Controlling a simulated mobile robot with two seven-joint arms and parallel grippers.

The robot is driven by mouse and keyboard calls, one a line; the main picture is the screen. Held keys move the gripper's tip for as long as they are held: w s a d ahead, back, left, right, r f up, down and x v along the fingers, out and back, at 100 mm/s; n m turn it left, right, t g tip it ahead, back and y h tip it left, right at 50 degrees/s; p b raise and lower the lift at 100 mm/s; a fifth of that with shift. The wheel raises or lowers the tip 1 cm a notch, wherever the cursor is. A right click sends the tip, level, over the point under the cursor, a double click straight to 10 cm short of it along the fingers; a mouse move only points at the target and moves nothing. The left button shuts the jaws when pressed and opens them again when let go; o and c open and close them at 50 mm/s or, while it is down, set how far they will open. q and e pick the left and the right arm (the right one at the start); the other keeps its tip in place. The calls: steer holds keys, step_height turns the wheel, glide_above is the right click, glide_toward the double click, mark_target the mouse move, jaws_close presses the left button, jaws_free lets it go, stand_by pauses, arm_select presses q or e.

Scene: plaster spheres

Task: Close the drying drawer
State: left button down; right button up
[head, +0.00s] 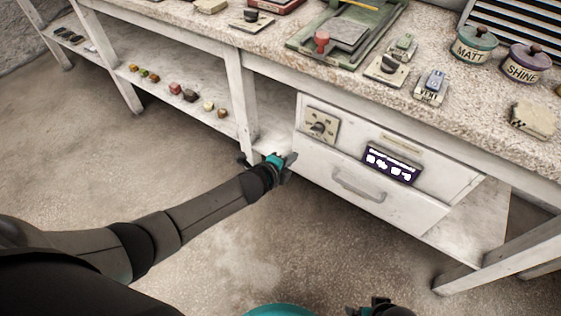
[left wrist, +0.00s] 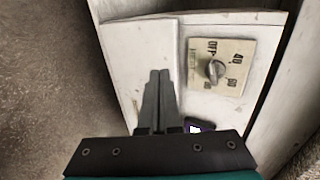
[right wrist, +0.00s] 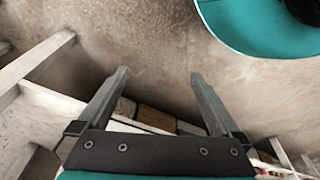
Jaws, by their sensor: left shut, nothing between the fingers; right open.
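The drying drawer (head: 328,172) is a white front with a grey bar handle (head: 358,186), below a panel with a dial (head: 319,127) and a dark label (head: 391,164). It seems to stand slightly proud of that panel; how far it is out is hard to tell. My left gripper (head: 290,160) is shut and empty at the drawer's left end. In the left wrist view its fingers (left wrist: 158,80) lie across the drawer front (left wrist: 135,50), beside the dial (left wrist: 214,70); contact is unclear. My right gripper (right wrist: 160,76) is open and empty, away from the drawer.
A low shelf (head: 190,115) on the left carries several small coloured pieces. A table leg (head: 485,258) stands right of the drawer. The floor in front is clear.

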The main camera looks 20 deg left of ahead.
arm_select(q)
steer(key=p+v, duration=0.3)
steer(key=v, duration=0.3)
arm_select(e)
steer(key=s+d+f, duration=0.3)
steer(key=f, duration=0.2)
steer(key=shift+s+f, duration=0.15)
steer(key=shift+s, duration=0.15)
steer(key=shift+a, duration=0.1)
